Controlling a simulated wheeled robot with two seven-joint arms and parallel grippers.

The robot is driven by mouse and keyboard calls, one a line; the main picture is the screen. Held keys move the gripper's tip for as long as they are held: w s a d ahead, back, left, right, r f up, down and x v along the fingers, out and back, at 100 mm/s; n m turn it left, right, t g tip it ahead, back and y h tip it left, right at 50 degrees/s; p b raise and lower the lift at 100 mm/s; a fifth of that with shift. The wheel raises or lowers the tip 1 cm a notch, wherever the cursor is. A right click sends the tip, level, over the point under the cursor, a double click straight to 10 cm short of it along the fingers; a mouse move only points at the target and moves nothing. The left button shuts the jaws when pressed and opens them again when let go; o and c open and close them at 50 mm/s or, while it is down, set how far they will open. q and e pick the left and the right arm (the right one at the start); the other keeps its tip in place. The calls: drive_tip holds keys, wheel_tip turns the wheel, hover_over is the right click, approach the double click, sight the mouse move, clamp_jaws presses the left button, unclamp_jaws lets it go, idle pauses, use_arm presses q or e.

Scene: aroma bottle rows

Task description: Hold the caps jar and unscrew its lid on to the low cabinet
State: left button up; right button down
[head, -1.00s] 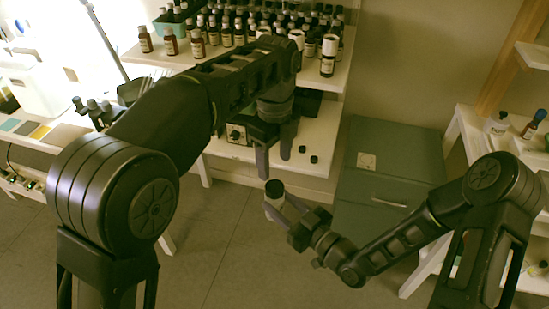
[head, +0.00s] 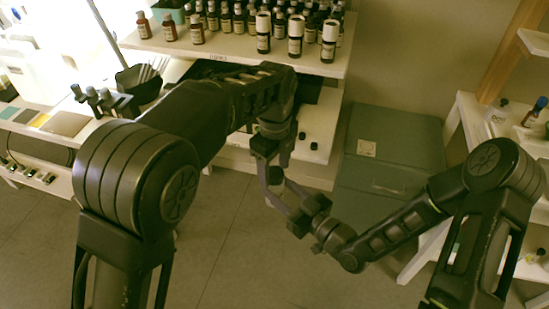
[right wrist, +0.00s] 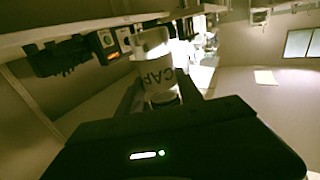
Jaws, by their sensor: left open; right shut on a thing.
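The caps jar (head: 275,176), a small clear jar, is held in my right gripper (head: 283,196) in front of the lower shelf. In the right wrist view the jar (right wrist: 158,78) shows letters reading CAP, between the two fingers. My left gripper (head: 272,158) points down directly over the jar, its open fingers at either side of the jar's top. The dark lid is hidden by the left gripper in the head view; I cannot tell whether the fingers touch it. The low cabinet (head: 395,150), grey-green with a pale square on top, stands to the right.
Dark bottles (head: 238,25) crowd the upper shelf (head: 200,52). Small black caps (head: 314,146) lie on the lower white shelf (head: 318,120). A white rack (head: 465,130) is at right. The cabinet top is mostly clear.

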use_arm(q)
drive_tip(key=shift+f, duration=0.1)
drive_tip(key=shift+c, duration=0.3)
clamp_jaws()
idle(0.4)
